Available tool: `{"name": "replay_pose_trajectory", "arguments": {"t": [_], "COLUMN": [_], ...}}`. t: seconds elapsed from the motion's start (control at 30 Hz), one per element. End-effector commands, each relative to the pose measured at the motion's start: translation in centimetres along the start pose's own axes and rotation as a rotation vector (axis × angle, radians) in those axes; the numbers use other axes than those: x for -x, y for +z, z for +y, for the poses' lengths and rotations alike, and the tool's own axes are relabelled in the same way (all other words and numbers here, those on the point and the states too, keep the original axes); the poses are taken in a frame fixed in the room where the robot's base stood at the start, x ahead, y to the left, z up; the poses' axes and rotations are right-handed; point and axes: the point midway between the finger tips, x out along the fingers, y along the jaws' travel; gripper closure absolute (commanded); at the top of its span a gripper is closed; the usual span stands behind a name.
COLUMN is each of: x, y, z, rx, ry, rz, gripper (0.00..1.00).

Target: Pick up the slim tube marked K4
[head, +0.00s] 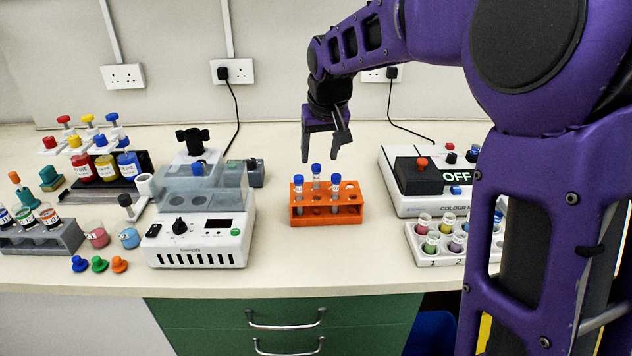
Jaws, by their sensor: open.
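Several slim tubes with blue caps stand upright in an orange rack (326,219) at the middle of the bench. One tube (298,187) is at the left, one tube (316,177) is at the back middle, and one tube (335,189) is at the right. Their markings are too small to read, so I cannot tell which is K4. My gripper (319,158) is open and empty. It points down and appears above the rack and the tubes, apart from them.
A white device with a clear cover (205,215) stands left of the rack. A white box with a black OFF panel (428,180) and a tray of small jars (430,257) stand at the right. Bare bench (330,258) lies in front of the rack.

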Motion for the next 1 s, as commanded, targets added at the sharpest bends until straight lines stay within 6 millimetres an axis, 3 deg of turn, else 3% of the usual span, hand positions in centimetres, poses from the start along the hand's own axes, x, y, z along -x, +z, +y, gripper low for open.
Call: {"name": "replay_pose_trajectory", "arguments": {"t": [0.27, 0.53, 0.87, 1.0], "x": [-2.2, -6.1, -6.6, -6.6], "y": [-0.1, -0.5, -0.6, -0.6], "z": [0.0, -0.1, -0.1, -0.1], "rx": [0.001, 0.001, 0.001, 0.001], "ry": [0.000, 0.001, 0.001, 0.001], "rz": [0.000, 0.000, 0.002, 0.002], "gripper": [0.37, 0.37, 0.37, 0.62]}}
